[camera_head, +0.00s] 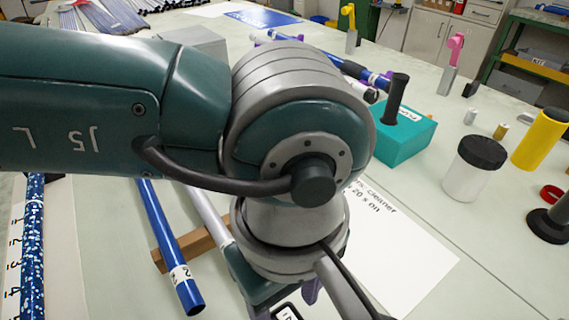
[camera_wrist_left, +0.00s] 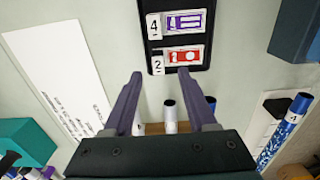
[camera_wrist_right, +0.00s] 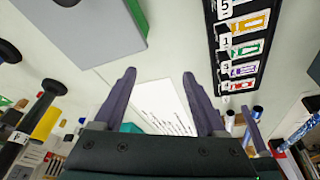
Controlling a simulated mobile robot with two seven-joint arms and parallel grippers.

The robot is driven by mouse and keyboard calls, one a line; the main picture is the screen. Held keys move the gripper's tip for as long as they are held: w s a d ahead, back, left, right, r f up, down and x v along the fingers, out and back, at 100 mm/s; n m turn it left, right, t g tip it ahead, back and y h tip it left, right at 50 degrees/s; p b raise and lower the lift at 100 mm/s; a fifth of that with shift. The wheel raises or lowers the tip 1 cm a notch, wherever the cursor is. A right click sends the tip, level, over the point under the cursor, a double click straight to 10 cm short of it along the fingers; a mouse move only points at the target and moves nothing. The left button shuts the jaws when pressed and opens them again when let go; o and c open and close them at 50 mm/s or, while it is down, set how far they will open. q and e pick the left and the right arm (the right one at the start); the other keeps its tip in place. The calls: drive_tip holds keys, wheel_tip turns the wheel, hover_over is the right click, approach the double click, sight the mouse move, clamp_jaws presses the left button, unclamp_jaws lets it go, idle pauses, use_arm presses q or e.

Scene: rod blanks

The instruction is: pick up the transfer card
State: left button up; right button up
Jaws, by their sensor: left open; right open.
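A long black card (camera_wrist_left: 180,41) carries numbered white tags and coloured symbols. I take it for the transfer card, but no title is readable. In the left wrist view its end, with tags 4 and 2, lies just beyond the fingertips. In the right wrist view the card (camera_wrist_right: 214,45) runs along the upper right, to the right of the fingers. In the head view only a corner shows at the bottom edge; my left arm hides the rest. My left gripper (camera_wrist_left: 158,74) is open and empty, its tips near the card's end. My right gripper (camera_wrist_right: 158,73) is open and empty, over the pale table.
A white printed sheet (camera_head: 405,255) lies right of my left arm. Behind it stands a teal box (camera_head: 405,140) with a black post. A blue rod (camera_head: 163,235) rests across a wooden block (camera_head: 203,246). A white jar (camera_head: 470,178) and a yellow cylinder (camera_head: 538,140) stand at the right.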

sight(289, 316)
use_arm(q)
wheel_tip(289, 316, down, 4)
drive_tip(key=shift+d+b, duration=0.1)
drive_tip(key=shift+b, duration=0.95)
use_arm(e)
wheel_tip(289, 316, down, 3)
drive_tip(key=shift+r, duration=0.1)
use_arm(q)
drive_tip(key=shift+r, duration=0.15)
use_arm(e)
drive_tip(key=shift+r, duration=0.1)
use_arm(q)
clamp_jaws()
